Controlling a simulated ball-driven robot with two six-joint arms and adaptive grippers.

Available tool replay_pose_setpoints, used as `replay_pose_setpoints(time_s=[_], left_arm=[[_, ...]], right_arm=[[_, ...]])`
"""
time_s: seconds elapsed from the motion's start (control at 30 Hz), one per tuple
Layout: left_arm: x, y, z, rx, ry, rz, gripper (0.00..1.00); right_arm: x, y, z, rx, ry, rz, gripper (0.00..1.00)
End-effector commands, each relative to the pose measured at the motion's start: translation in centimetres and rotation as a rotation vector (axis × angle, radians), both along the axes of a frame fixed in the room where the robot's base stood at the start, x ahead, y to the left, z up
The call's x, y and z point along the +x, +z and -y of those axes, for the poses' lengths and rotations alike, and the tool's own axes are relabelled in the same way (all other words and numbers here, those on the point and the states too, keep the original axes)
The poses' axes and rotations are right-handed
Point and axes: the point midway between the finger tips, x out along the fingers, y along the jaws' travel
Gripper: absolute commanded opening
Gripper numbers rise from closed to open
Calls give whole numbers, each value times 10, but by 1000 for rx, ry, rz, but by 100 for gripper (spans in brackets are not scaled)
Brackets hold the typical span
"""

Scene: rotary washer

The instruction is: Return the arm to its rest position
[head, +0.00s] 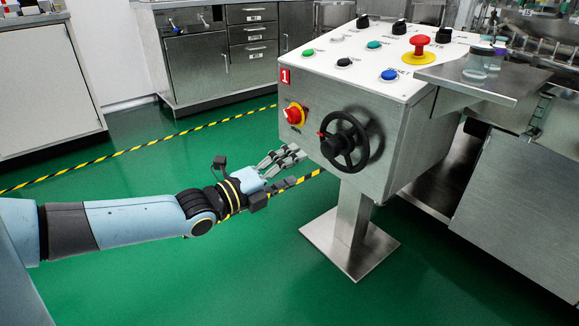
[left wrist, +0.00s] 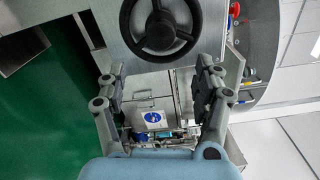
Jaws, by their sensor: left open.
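My left arm comes in from the left in the head view, stretched toward the control box (head: 394,160). My left gripper (head: 300,166) is open and empty, just left of and slightly below the black handwheel (head: 345,143) on the box's side face. In the left wrist view the two fingers of the gripper (left wrist: 160,82) stand wide apart. The handwheel (left wrist: 160,42) shows beyond the fingertips, with nothing held between them. In the head view the fingers look close to the box but apart from the wheel. My right gripper is not in view.
The box stands on a steel post with a square foot (head: 350,245). A red emergency button (head: 293,115) sits beside the wheel. A steel ledge with small jars (head: 478,65) juts out right. Cabinets (head: 215,60) line the back. Green floor is open around my arm.

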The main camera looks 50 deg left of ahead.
Motion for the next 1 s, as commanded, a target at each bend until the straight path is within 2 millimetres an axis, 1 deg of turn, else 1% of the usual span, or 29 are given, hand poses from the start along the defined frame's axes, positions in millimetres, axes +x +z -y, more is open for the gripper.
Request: replay_pose_setpoints(time_s=[0.37, 0.47, 0.57, 0.6, 0.67, 0.7, 0.77, 0.8, 0.87, 0.9, 0.97, 1.0], left_arm=[[0, -1, 0, 0, 0, -2, 68], [-10, -12, 6, -21, 10, -21, 68], [-35, -47, 22, -73, 42, -98, 68], [-48, -70, 29, -118, 62, -167, 68], [-71, -108, 41, -221, 105, -298, 68], [-89, -135, 50, -309, 145, -398, 68], [-119, -174, 63, -447, 225, -550, 68], [-140, -197, 71, -541, 289, -645, 68], [-174, -228, 83, -672, 401, -777, 68], [-195, -244, 90, -751, 482, -852, 68], [-226, -264, 99, -856, 609, -947, 68], [-245, -274, 104, -918, 697, -1000, 68]], right_arm=[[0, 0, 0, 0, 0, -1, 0], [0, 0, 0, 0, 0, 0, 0], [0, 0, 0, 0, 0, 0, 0], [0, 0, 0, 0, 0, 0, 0], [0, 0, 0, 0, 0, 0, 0], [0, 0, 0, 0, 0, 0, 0], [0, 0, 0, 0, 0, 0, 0], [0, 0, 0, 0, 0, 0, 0], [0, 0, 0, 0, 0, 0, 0], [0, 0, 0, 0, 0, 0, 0], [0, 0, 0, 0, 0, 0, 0], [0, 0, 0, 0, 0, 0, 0]])
